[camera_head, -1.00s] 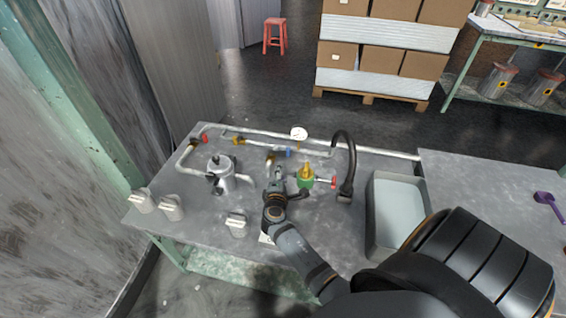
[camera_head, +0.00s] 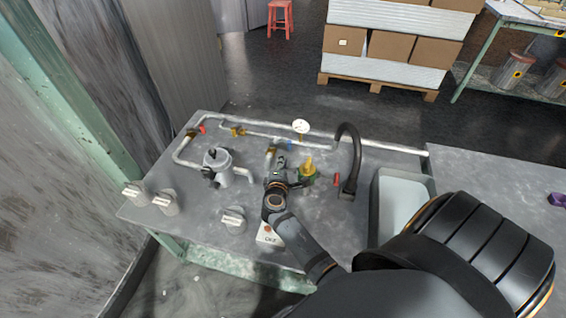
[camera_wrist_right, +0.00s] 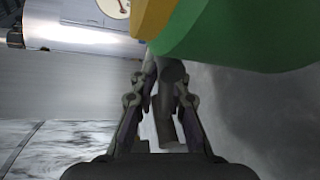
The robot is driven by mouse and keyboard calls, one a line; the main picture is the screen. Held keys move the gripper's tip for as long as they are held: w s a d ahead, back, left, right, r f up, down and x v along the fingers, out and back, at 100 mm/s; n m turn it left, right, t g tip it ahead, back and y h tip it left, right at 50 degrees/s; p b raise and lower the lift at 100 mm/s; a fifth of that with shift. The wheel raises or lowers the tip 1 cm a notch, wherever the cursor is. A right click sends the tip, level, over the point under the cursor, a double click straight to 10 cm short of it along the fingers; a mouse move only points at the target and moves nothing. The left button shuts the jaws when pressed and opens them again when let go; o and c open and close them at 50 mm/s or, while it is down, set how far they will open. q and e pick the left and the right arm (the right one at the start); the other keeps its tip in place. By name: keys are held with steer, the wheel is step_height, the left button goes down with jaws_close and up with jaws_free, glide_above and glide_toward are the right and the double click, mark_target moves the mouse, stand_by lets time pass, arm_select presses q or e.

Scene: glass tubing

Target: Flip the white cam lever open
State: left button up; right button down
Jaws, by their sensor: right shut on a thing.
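My right gripper (camera_head: 279,165) is over the middle of the bench, just left of the green and yellow fitting (camera_head: 308,171). In the right wrist view the gripper (camera_wrist_right: 160,80) is shut on a dark grey bar (camera_wrist_right: 167,122) that lies between its fingers. The green and yellow fitting (camera_wrist_right: 235,35) fills the upper right there, close beyond the fingertips. I cannot tell for sure which part is the white cam lever; the gripper and arm hide part of this area. My left gripper is not in view.
The grey bench (camera_head: 190,235) carries pipes, a gauge (camera_head: 301,126), a metal housing (camera_head: 217,165) to the left and a black curved spout (camera_head: 350,150) to the right. A sink (camera_head: 401,200) lies further right.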

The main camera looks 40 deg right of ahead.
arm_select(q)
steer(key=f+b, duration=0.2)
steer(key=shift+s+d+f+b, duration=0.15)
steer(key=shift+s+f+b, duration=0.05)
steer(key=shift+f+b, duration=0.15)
arm_select(e)
steer(key=shift+w+a+r+m+t, duration=0.15)
steer(key=shift+r+m+t, duration=0.55)
steer(key=shift+m, duration=0.5)
steer(key=c, duration=1.3)
jaws_free()
